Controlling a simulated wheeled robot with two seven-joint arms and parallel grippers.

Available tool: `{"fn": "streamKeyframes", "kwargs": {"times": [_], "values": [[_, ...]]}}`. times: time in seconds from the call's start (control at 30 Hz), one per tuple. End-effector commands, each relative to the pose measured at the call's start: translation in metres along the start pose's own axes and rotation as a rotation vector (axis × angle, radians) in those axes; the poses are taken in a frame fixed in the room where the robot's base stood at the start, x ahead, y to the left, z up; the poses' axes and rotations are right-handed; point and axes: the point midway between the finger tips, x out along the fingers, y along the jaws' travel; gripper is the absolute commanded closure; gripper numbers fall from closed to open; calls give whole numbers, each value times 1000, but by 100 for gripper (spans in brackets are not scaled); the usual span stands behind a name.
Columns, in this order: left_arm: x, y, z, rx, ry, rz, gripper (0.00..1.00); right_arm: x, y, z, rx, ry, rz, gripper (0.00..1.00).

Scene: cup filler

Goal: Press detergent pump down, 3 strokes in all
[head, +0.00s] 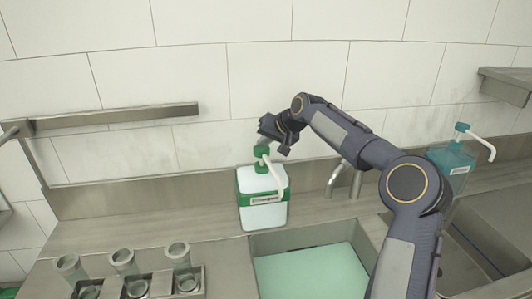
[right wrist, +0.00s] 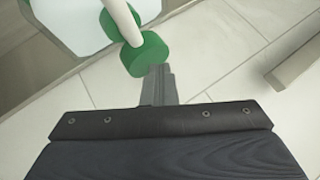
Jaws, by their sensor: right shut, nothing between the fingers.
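The detergent bottle (head: 263,212) is a white jug with green shoulders and a dark label, standing upright on the counter behind the sink. Its green pump head (head: 261,152) has a white spout pointing down to the right. My right gripper (head: 267,141) is shut and empty, with its fingers at the top of the pump head. In the right wrist view the closed fingers (right wrist: 158,84) meet the edge of the green pump head (right wrist: 146,54); whether they touch it is not certain. My left gripper is not in view.
A teal pump bottle (head: 451,168) stands at the right, behind my right arm. A sink with pale green liquid (head: 312,272) lies in front of the detergent. A faucet (head: 335,178) is to its right. Several glass cups (head: 123,262) stand in a metal rack at front left.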

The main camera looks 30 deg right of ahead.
Motion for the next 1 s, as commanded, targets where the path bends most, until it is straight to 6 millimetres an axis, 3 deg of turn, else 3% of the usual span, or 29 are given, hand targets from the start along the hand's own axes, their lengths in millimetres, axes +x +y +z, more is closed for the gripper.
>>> {"fn": "streamKeyframes", "kwargs": {"times": [1.0], "values": [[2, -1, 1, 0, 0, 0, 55, 5, 3, 4, 0, -8, 2, 100]]}}
